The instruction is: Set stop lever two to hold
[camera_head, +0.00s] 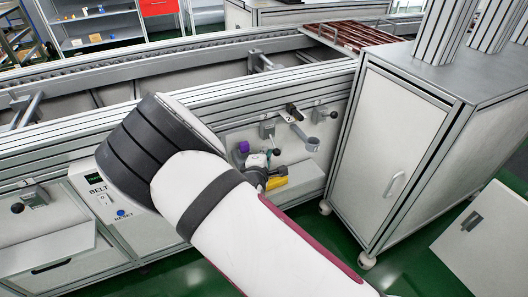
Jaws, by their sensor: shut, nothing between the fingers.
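A stop lever on a grey bracket (267,129) is on the conveyor's front panel in the middle; its dark knob (276,152) hangs below it. My gripper (258,162) appears small beyond my arm, just left of and below the middle knob. It is shut and empty. I cannot tell whether it touches the lever. My arm hides part of the panel.
A purple item (243,146) and a yellow item (276,183) are close to my gripper. A grey scoop-like thing (311,143) hangs right of the middle lever. A white cabinet (385,150) stands right. A belt control panel (105,200) is left.

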